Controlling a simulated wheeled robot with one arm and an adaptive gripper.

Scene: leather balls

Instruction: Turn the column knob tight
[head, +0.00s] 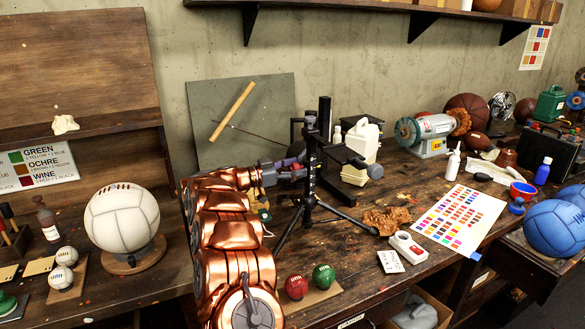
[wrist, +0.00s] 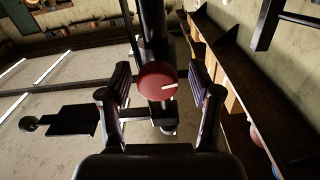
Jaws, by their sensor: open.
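The column knob (wrist: 154,80) shows in the wrist view as a dark red round cap with a short white line near its right edge. It sits on the black column (wrist: 153,30), between the two fingers of my gripper (wrist: 158,85). The fingers are open, one on each side of the knob, with a visible gap on both sides. In the head view my gripper (head: 285,172) reaches the black tripod stand (head: 310,150) from the left. The knob cannot be made out there; the gripper and the stand seem to hide it.
The stand's legs spread over the wooden bench. Behind it are a dark post (head: 324,115) and a white jug (head: 363,145). A red ball (head: 296,287) and a green ball (head: 323,276) lie in front. A crumpled brown rag (head: 388,221) lies to the right.

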